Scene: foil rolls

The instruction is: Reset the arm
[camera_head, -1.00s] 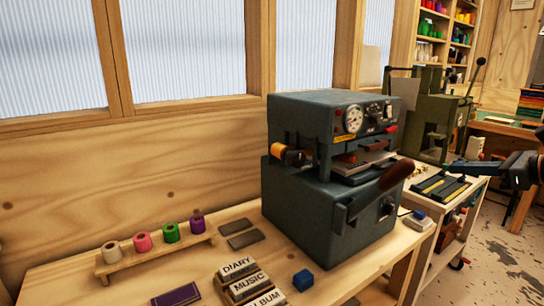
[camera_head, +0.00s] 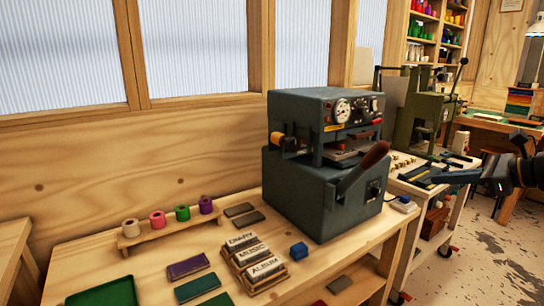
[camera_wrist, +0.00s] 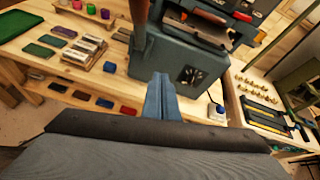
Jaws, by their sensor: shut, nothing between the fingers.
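My gripper (camera_head: 436,178) is at the right of the head view, in front of the side cart and clear of the bench. In the wrist view its fingers (camera_wrist: 161,98) point forward, together and empty, with the dark grey foil press (camera_wrist: 185,62) beyond them. The press (camera_head: 325,165) stands on the wooden bench with its red-brown lever (camera_head: 374,156) on the right side. Nothing is held, and my gripper appears apart from everything.
Foil rolls (camera_head: 183,213) sit on a wooden rack at the bench's back left. Lettered blocks (camera_head: 254,256), a blue cube (camera_head: 299,251) and a green tray (camera_head: 103,293) lie on the bench. A wheeled cart (camera_head: 437,200) and a green press (camera_head: 422,120) stand right. Floor (camera_head: 487,262) is open at lower right.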

